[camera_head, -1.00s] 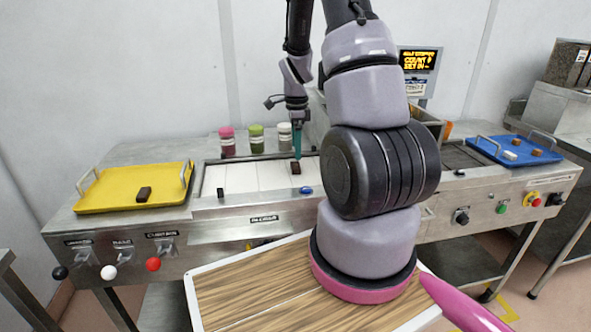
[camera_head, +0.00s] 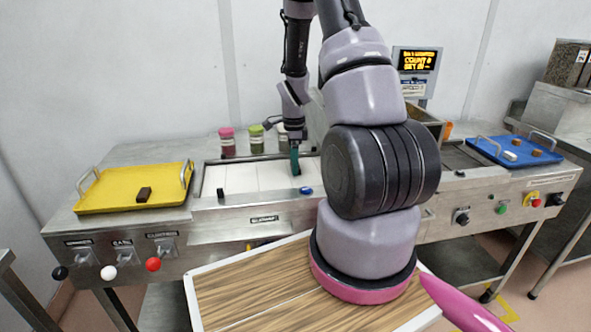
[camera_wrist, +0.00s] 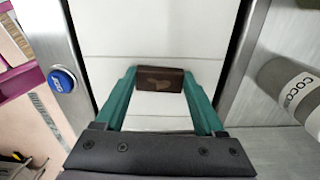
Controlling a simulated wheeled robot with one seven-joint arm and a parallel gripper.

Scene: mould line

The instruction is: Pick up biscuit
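A dark brown biscuit (camera_wrist: 160,79) lies on the white belt (camera_wrist: 155,40) in the wrist view. My gripper (camera_wrist: 160,76) has its two green fingers spread wide, one at each end of the biscuit. The fingertips are very close to the biscuit's ends; I cannot tell whether they touch it. In the head view my gripper (camera_head: 295,172) is down at the belt, and the biscuit there is hidden behind the fingers.
A yellow tray (camera_head: 110,198) with one dark biscuit (camera_head: 144,194) stands left. A blue tray (camera_head: 487,151) with several pieces stands right. Jars, including a pink-lidded one (camera_head: 227,143), stand behind the belt. A blue button (camera_wrist: 62,80) is on the near rail.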

